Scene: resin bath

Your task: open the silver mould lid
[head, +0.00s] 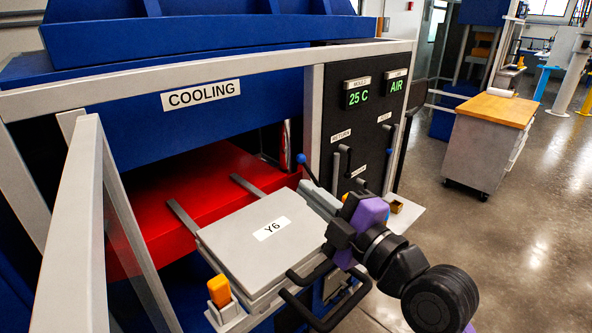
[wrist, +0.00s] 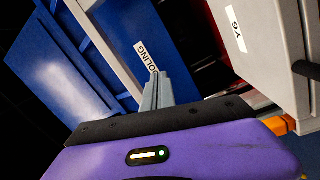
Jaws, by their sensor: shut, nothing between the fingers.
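The silver mould (head: 240,287) sits on rails in front of the red platen. Its flat lid (head: 232,247), labelled Y6, lies down on it, and black bar handles (head: 312,272) stick out at its front right. My gripper (head: 306,188) is shut and empty, just past the lid's right rear corner; I cannot tell whether it touches anything. In the wrist view my shut fingers (wrist: 157,82) point toward the COOLING sign, and the labelled lid (wrist: 262,38) is at the upper right, apart from them. My wrist hides part of the mould's right side.
A lever with a blue knob (head: 301,158) stands right behind my fingertips. An orange block (head: 219,291) is at the mould's front left corner. A grey frame post (head: 75,235) is on the left. The control panel (head: 360,110) is behind; open floor lies to the right.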

